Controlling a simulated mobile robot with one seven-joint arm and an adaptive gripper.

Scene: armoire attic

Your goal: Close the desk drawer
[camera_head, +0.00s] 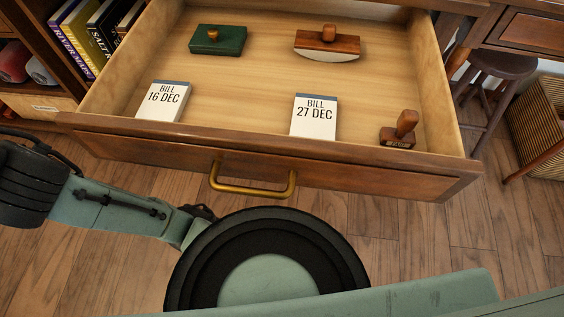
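The desk drawer (130,145) is pulled far out, and I look down into it. Its wooden front panel faces me and carries a brass handle (252,190) at the middle. Inside lie a green box with a gold knob (217,40), a wooden rocker blotter (327,43), a pad marked "BILL 16 DEC" (164,101), a pad marked "BILL 27 DEC" (314,117) and a wooden stamp (400,130). My arm crosses in front of the drawer, below the handle in the picture. I cannot make out my gripper's fingers in this view.
A bookshelf with upright books (88,35) stands at the left. A dark stool (497,68), a wicker basket (545,115) and another wooden desk piece (525,32) are at the right. Plank floor (430,250) is open in front of the drawer at the right.

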